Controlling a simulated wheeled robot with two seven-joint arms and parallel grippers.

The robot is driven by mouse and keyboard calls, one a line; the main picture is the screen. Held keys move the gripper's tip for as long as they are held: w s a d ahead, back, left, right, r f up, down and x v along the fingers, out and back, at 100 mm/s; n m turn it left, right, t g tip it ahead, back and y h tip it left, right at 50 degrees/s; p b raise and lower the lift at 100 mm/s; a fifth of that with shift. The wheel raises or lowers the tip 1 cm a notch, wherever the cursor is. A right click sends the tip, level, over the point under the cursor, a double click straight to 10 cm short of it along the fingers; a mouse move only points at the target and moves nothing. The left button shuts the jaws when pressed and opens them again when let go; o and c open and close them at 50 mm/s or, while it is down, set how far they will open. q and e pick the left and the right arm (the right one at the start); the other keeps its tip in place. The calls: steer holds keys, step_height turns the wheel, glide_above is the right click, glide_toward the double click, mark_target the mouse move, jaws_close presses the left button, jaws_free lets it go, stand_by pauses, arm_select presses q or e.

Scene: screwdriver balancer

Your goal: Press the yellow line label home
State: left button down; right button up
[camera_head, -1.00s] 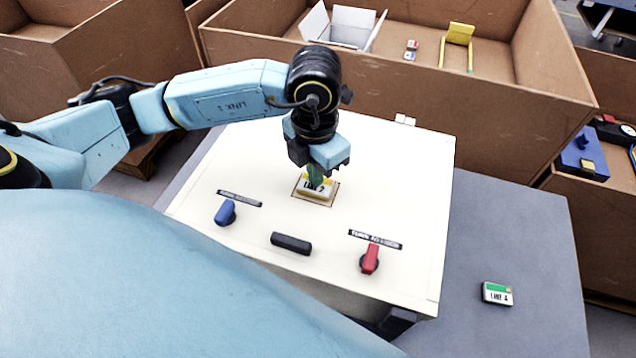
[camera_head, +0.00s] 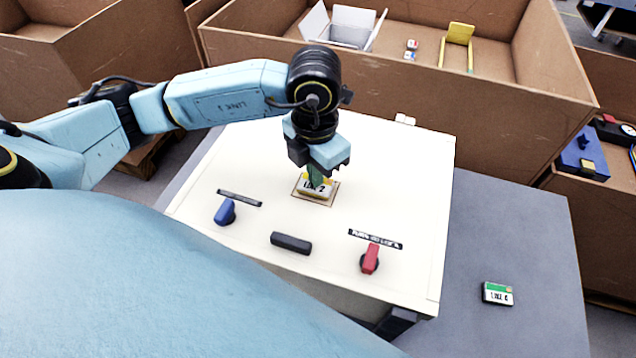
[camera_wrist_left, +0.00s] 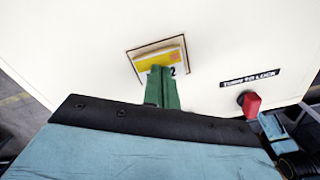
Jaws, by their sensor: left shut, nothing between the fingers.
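The yellow line label (camera_head: 312,188), a white and yellow block marked with a 2, sits at the brown-edged square recess (camera_head: 318,203) on the cream panel (camera_head: 405,200). It also shows in the left wrist view (camera_wrist_left: 160,58), where it looks slightly tilted in the recess outline. My left gripper (camera_head: 316,180) points down at the label with its green fingers shut and empty. The fingertips (camera_wrist_left: 161,72) overlap the label's near edge and seem to touch it; they hide part of its face. My right gripper is not in view.
A blue knob (camera_head: 226,212), a black handle (camera_head: 291,243) and a red knob (camera_head: 370,259) stand on the panel's near side. A green-and-white label (camera_head: 497,293) lies on the grey table (camera_head: 520,230) to the right. A cardboard bin (camera_head: 400,95) stands behind.

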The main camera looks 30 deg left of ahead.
arm_select(q)
steer(key=shift+f, duration=0.2)
steer(key=shift+r, duration=0.1)
steer(key=shift+r+p, duration=1.55)
steer(key=shift+r, duration=0.9)
